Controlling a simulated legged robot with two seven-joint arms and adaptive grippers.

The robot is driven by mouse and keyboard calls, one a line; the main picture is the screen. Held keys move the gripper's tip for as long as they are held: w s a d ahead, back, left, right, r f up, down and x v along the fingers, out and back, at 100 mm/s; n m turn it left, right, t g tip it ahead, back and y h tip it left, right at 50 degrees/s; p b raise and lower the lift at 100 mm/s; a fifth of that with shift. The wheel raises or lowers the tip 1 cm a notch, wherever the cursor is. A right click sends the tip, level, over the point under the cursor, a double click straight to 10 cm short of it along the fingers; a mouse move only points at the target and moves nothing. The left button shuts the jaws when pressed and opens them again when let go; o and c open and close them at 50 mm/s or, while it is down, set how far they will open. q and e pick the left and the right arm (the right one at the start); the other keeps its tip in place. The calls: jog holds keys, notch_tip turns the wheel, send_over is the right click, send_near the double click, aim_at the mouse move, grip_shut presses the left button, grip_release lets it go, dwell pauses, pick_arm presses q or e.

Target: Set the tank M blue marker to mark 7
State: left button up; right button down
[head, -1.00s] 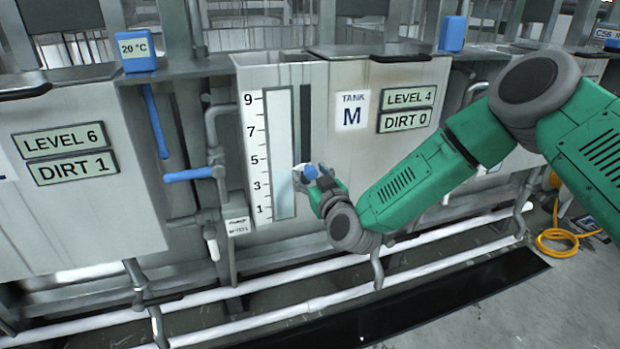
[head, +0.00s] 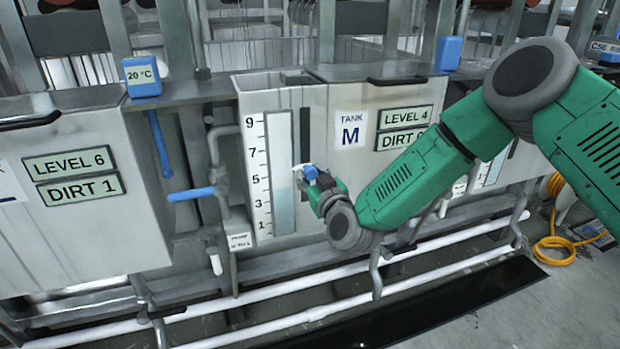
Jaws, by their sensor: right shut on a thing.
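Tank M (head: 345,215) stands in the middle, with a white scale (head: 257,200) numbered 1 to 9 on its front. Beside the scale is a dark vertical slot (head: 305,130). The blue marker (head: 310,173) sits on the slot line, roughly level with mark 5, below mark 7 (head: 253,151). My right gripper (head: 313,177) is shut on the blue marker and partly hides it and the lower slot. My left gripper is not in view.
Tank M's labels read LEVEL 4 (head: 405,118) and DIRT 0, the latter partly covered by my right arm. A blue-handled valve (head: 190,194) and pipes stand left of the tank. White pipes (head: 270,305) run low in front. A yellow hose (head: 555,245) lies at right.

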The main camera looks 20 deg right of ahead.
aim_at(305, 146)
notch_tip(305, 146, up, 6)
jog(key=p, duration=0.3)
jog(key=shift+f, duration=0.15)
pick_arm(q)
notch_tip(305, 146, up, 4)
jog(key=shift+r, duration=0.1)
pick_arm(e)
jog(key=shift+f, duration=0.1)
jog(key=c, duration=1.2)
grip_release()
jog(key=shift+s, duration=0.25)
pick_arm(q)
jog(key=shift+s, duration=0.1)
pick_arm(e)
jog(key=s+d, duration=0.1)
jog(key=s, duration=1)
jog(key=shift+s, duration=0.2)
jog(key=shift+f, duration=0.1)
